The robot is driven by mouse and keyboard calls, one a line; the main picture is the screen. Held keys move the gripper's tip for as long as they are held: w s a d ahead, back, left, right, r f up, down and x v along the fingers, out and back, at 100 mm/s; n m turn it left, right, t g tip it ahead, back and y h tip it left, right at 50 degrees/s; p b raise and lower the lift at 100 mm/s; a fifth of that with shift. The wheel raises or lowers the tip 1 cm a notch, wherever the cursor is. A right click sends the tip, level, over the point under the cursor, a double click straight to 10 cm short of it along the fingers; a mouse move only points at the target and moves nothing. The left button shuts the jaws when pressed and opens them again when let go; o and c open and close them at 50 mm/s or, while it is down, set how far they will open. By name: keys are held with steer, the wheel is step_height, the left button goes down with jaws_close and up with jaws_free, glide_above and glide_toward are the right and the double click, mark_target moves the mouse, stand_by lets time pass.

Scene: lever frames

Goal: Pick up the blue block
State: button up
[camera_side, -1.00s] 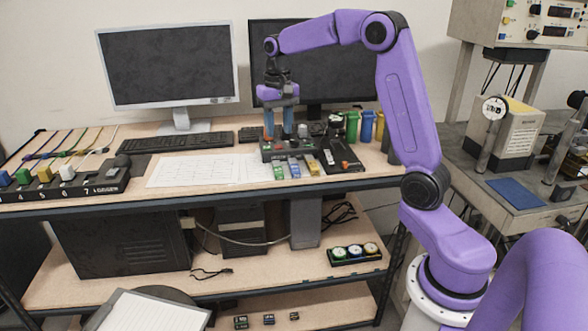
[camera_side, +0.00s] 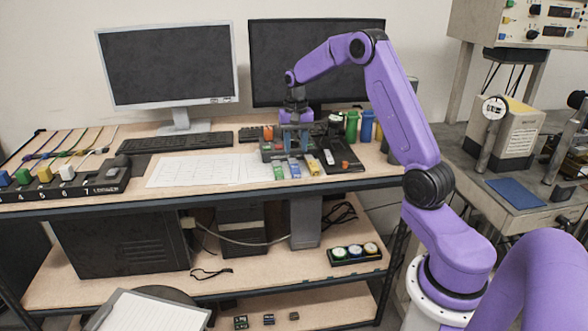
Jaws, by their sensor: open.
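A small blue block (camera_side: 294,170) sits at the front edge of the dark device on the desk, between a green one and a yellow one. My gripper (camera_side: 296,149) is pointing down above the dark device, just behind the blue block in the picture. Its two blue fingers are apart, and I see nothing held between them. The fingertips are low, close to the device's top; whether they touch it I cannot tell.
The green block (camera_side: 279,172) and yellow block (camera_side: 313,166) flank the blue one closely. A dark box with a red knob (camera_side: 341,161) stands to the right. Upright green, blue and yellow containers (camera_side: 367,126) stand behind. White paper sheets (camera_side: 205,170) lie flat to the left.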

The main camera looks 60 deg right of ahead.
mark_target(295, 168)
steer(key=shift+w+d+f, duration=0.1)
steer(key=shift+w+f, duration=0.05)
steer(key=shift+f, duration=3.65)
jaws_close()
